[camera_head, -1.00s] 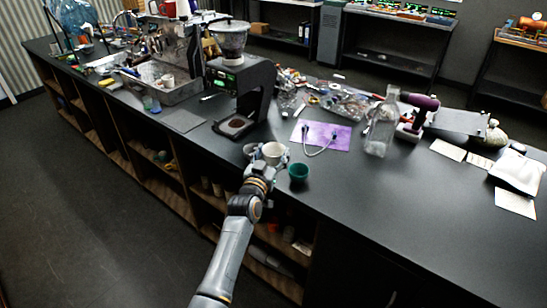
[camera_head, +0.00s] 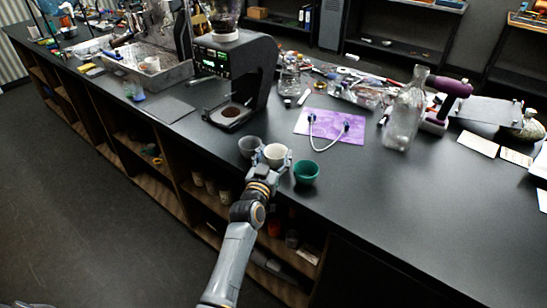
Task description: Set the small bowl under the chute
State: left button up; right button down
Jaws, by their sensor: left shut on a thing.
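A small cream bowl (camera_head: 276,154) is between the fingers of my left gripper (camera_head: 273,160), which is shut on it at the counter's front edge. I cannot tell whether the bowl touches the counter. A grey bowl (camera_head: 249,147) stands just left of it and a green bowl (camera_head: 306,172) just right. The black grinder (camera_head: 238,62) with a lit green display stands farther back and left. Its upper body overhangs a base with a round dark spot (camera_head: 231,112), and the space above that spot looks empty. The chute itself is hard to make out. My right gripper is out of view.
A purple mat (camera_head: 330,127) with a looped cable lies behind the bowls. A glass bottle (camera_head: 405,115) and a purple-handled tool (camera_head: 448,100) stand to its right. A metal sink-like tray (camera_head: 150,75) is left of the grinder. The counter (camera_head: 200,135) is bare between the grinder and the bowls.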

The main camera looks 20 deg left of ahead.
pick_arm(q)
jog(key=o, duration=1)
jog(key=shift+s, duration=0.2)
jog(key=o, duration=0.3)
jog(key=shift+s+d+r, duration=0.1)
jog(key=shift+d+r, duration=0.05)
jog(key=shift+f, duration=0.3)
jog(key=s+p, duration=0.1)
jog(key=s, duration=0.1)
jog(key=s+p, duration=0.1)
jog(key=s, duration=0.1)
jog(key=s+p, duration=0.2)
jog(key=shift+r, duration=0.25)
jog(key=s+p, duration=0.3)
jog(key=s, duration=0.4)
jog(key=shift+s+f, duration=0.15)
jog(key=shift+s, duration=0.2)
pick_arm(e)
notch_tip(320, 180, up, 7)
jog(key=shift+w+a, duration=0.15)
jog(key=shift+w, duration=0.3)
